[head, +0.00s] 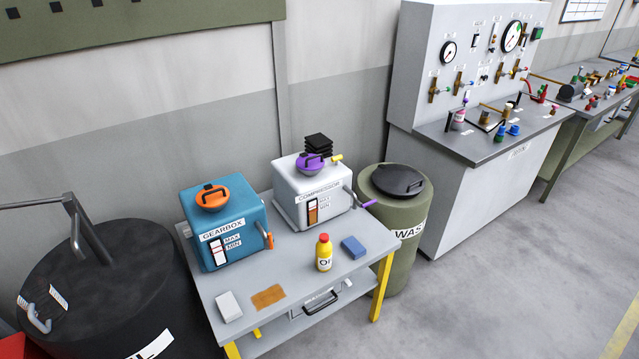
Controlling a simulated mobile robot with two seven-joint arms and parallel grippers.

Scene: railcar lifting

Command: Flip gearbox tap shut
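The blue gearbox (206,243) stands on the left of the small grey table, with an orange cap on top and a sight gauge marked MAX and MIN on its front. Its orange tap (266,237) sits low on the right side, the lever slanting down to the right. I cannot tell from this angle whether the tap is open or shut. Neither of my grippers is in view.
The white compressor (313,196) stands beside the gearbox. A yellow bottle (324,253), a blue block (353,247), a white block (229,306) and a brown cloth (268,297) lie or stand in front. A black drum (100,285) flanks the table left, a green waste bin (409,216) right.

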